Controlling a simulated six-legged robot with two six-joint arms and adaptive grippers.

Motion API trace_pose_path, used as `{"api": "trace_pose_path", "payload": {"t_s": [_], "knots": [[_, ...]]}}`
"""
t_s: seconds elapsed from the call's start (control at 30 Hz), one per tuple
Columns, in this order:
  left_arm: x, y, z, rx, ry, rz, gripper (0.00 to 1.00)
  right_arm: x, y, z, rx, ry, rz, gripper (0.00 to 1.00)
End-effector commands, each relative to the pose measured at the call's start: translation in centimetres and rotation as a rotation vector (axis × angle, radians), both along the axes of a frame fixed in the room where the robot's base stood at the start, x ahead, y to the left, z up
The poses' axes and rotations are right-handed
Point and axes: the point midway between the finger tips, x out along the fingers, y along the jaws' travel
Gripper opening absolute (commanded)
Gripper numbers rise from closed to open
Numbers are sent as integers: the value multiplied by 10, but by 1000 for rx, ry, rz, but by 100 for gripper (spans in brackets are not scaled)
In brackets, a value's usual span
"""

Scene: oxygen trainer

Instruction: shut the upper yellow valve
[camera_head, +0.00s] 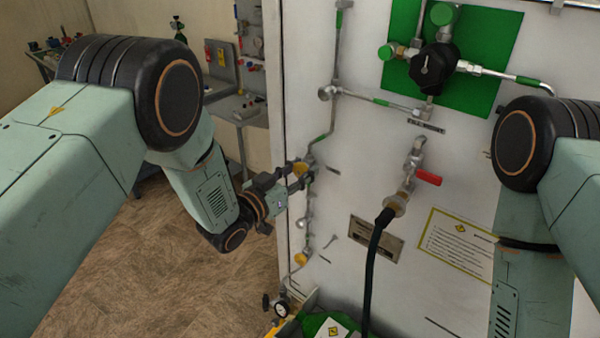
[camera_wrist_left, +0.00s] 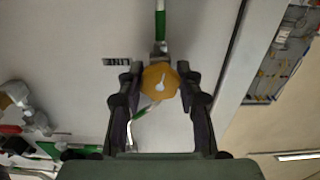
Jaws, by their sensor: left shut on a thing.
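The upper yellow valve (camera_head: 300,168) is on the pipe near the left edge of the white panel (camera_head: 340,130). In the left wrist view its round yellow knob (camera_wrist_left: 160,82), with a pale mark on its face, sits between my left fingertips. My left gripper (camera_head: 296,178) is shut on this knob, one finger on each side; it also shows in the left wrist view (camera_wrist_left: 160,90). The gripper partly hides the valve in the head view. A lower yellow valve (camera_head: 300,259) is further down the same pipe. My right gripper is out of view.
A red-handled valve (camera_head: 428,177) with a black hose (camera_head: 372,270) is right of the yellow valves. A black regulator knob (camera_head: 433,68) sits on a green plate (camera_head: 490,40) above. A bench with fittings (camera_head: 240,105) stands behind at the left. Brown floor (camera_head: 150,270) is clear below.

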Motion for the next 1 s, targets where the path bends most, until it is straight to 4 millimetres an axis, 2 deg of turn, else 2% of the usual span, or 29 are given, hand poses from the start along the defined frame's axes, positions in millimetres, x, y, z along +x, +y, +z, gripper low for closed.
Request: {"api": "trace_pose_path", "payload": {"t_s": [0.1,0.3,0.67,0.7,0.93,1.0], "knots": [[1,-1,-1,89,-67,-1,4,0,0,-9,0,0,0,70],[0,-1,-1,189,-139,-1,4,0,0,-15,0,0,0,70],[1,0,0,205,-150,-1,4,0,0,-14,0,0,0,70],[1,0,0,205,-150,-1,39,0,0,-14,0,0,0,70],[0,0,0,204,-150,0,58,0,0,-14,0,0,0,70],[0,0,0,203,-149,0,59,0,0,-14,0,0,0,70]]}}
